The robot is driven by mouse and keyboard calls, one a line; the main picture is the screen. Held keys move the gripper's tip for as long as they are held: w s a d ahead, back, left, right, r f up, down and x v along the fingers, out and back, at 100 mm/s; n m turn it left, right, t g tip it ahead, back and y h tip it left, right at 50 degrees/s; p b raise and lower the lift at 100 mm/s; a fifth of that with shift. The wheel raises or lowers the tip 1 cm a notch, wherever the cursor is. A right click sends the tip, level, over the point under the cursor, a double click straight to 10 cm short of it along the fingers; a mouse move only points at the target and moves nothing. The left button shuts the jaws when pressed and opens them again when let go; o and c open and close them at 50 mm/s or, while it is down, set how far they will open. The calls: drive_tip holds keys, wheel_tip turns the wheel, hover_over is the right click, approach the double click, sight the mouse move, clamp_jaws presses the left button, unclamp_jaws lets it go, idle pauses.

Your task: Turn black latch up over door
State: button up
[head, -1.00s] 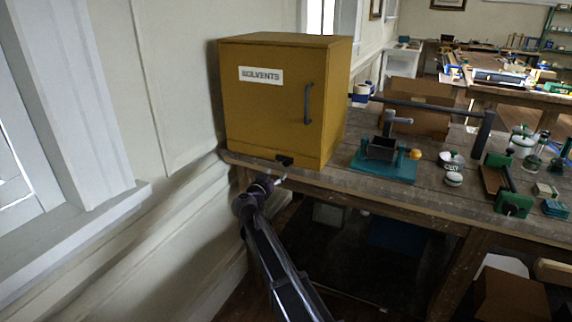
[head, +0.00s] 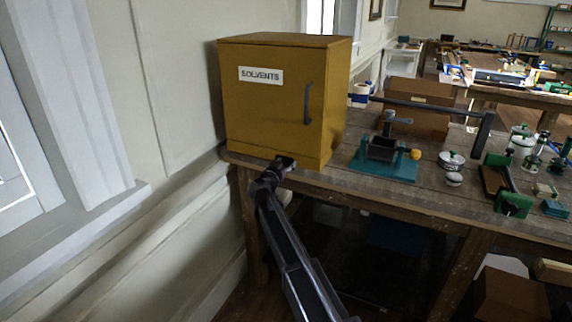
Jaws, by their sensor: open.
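A yellow cabinet labelled SOLVENTS (head: 270,118) stands on the left end of the wooden workbench. Its front door is closed and has a dark vertical handle (head: 308,104) near the right edge. My gripper (head: 285,162) is open at the bottom edge of the door, right where the small black latch sits. The latch is hidden or merges with the dark gripper, so its position cannot be made out. Whether the fingers touch it cannot be told.
A teal-based vise-like tool (head: 383,160) stands right of the cabinet. Jars (head: 452,161) and green tools lie further right on the workbench (head: 345,183). A pale panelled wall (head: 180,80) is close on the left. The space before the door above my gripper is clear.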

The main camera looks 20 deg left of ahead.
sight(279, 146)
clamp_jaws()
drive_tip(key=shift+r, duration=0.2)
drive_tip(key=n, duration=0.1)
drive_tip(key=r+n+p, duration=0.1)
drive_tip(key=n, duration=0.2)
drive_tip(key=shift+a+r+p, duration=0.25)
drive_tip(key=shift+p, duration=0.15)
drive_tip(key=n, duration=0.2)
drive_tip(key=a+r+n+p, duration=0.1)
drive_tip(key=n, duration=0.1)
drive_tip(key=shift+w+r+n, duration=0.1)
drive_tip(key=shift+r+n, duration=0.05)
drive_tip(key=shift+n, duration=0.25)
drive_tip(key=n, duration=0.1)
drive_tip(key=a+n, duration=0.1)
drive_tip(key=n, duration=0.1)
drive_tip(key=n+p, duration=0.1)
drive_tip(key=shift+a+r+n, duration=0.3)
drive_tip(key=shift+r, duration=0.1)
drive_tip(key=n, duration=0.1)
drive_tip(key=a+n, duration=0.1)
drive_tip(key=n, duration=0.2)
drive_tip(key=shift+w+a+r+n, duration=0.1)
drive_tip(key=shift+a+n, duration=0.2)
